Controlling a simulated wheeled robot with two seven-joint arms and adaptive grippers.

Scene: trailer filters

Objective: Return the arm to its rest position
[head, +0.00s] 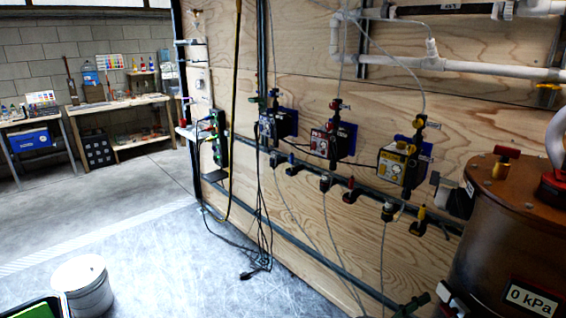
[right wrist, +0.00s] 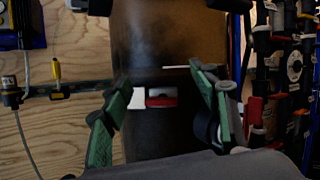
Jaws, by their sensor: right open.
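My right gripper (right wrist: 163,92) shows in the right wrist view. Its two green-padded fingers are spread apart with nothing held between them. Beyond the fingers stands a dark brown cylinder (right wrist: 165,40), with a small red and white part (right wrist: 161,97) low on it, seen between the fingers. I cannot tell whether the fingers touch anything.
A brown tank (head: 510,240) with a "0 kPa" display stands at the right, close to the plywood wall (head: 300,195) with pumps, valves and pipes. Cables hang to the floor. A white bucket (head: 82,288) stands at lower left.

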